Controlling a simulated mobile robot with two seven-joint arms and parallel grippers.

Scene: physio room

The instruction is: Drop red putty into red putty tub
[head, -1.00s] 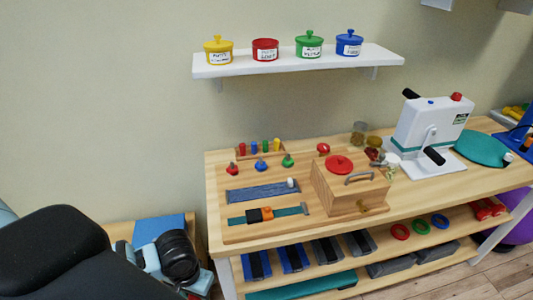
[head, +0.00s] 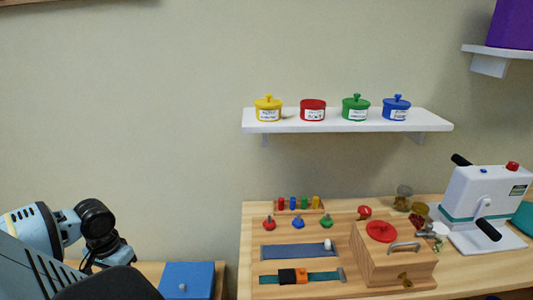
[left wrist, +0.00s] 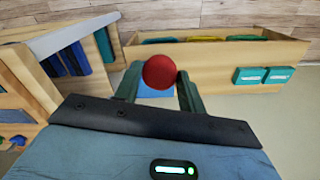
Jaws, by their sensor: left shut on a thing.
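My left gripper (left wrist: 159,82) is shut on a ball of red putty (left wrist: 160,71) in the left wrist view, held between its two green fingers. In the head view my left arm comes in at the lower left; its fingers and the putty are not visible there. The red putty tub (head: 312,110) stands on the white wall shelf, second from the left. It shows no knobbed lid, unlike its neighbours; its inside cannot be seen. A red knobbed disc (head: 381,231) lies on the wooden box on the table. My right gripper is not in view.
The shelf (head: 432,120) also bears a yellow tub (head: 267,109), a green tub (head: 355,108) and a blue tub (head: 396,108). Below stands a table with a wooden box (head: 405,269) and a white press (head: 480,195). The wall left of the shelf is clear.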

